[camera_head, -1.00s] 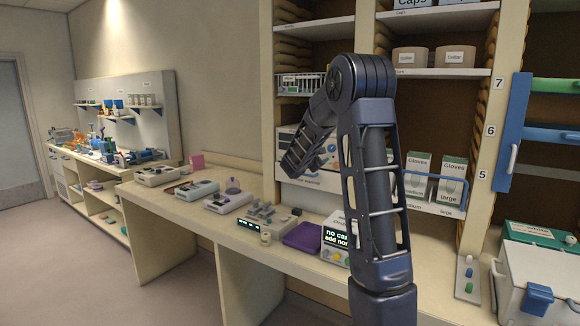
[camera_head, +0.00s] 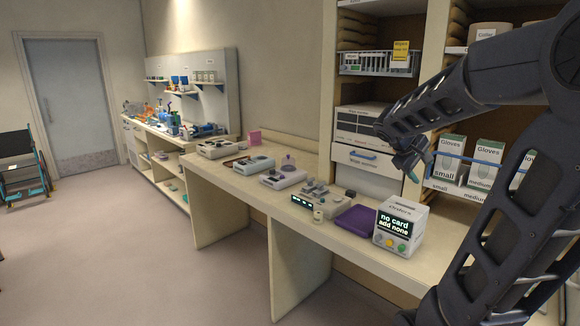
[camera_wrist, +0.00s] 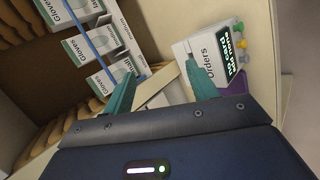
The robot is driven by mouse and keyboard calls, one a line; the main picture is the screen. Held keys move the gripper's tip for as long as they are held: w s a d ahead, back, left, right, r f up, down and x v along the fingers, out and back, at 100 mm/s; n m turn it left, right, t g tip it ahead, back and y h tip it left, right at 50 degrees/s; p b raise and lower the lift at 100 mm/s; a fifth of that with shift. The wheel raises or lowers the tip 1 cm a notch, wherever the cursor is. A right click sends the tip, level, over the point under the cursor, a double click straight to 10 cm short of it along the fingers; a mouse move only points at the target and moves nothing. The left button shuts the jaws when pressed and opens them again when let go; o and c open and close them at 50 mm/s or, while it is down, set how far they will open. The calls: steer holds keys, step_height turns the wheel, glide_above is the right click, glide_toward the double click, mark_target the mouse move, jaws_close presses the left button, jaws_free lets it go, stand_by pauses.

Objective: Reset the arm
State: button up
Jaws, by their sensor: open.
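My arm (camera_head: 500,95) is dark and bent, coming in from the right side of the head view. My gripper (camera_head: 413,168) hangs in the air above the counter, in front of the grey drawer unit and to the left of the glove boxes. In the wrist view my gripper (camera_wrist: 163,88) shows two teal fingers spread apart, with nothing held between them. The white Orders box (camera_wrist: 212,55) is beyond the right finger; its screen reads "no card add none" in the head view (camera_head: 401,224).
Glove boxes (camera_head: 485,165) stand on the shelf behind my arm. The counter (camera_head: 300,238) carries several devices and a purple tray (camera_head: 357,219). A wheelchair (camera_head: 22,170) stands at far left. The floor (camera_head: 150,250) in front of the counter is clear.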

steer(key=s+a+f+m+y, duration=0.2)
steer(key=s+a+y, duration=0.2)
steer(key=s+a, duration=0.2)
steer(key=s+a+f+m+y, duration=0.2)
steer(key=s+a+m+y, duration=0.1)
steer(key=s, duration=0.7)
steer(key=a+y, duration=0.1)
steer(key=a, duration=0.1)
steer(key=shift+a+f+t, duration=0.3)
steer(key=shift+a, duration=0.05)
steer(key=shift+s, duration=0.1)
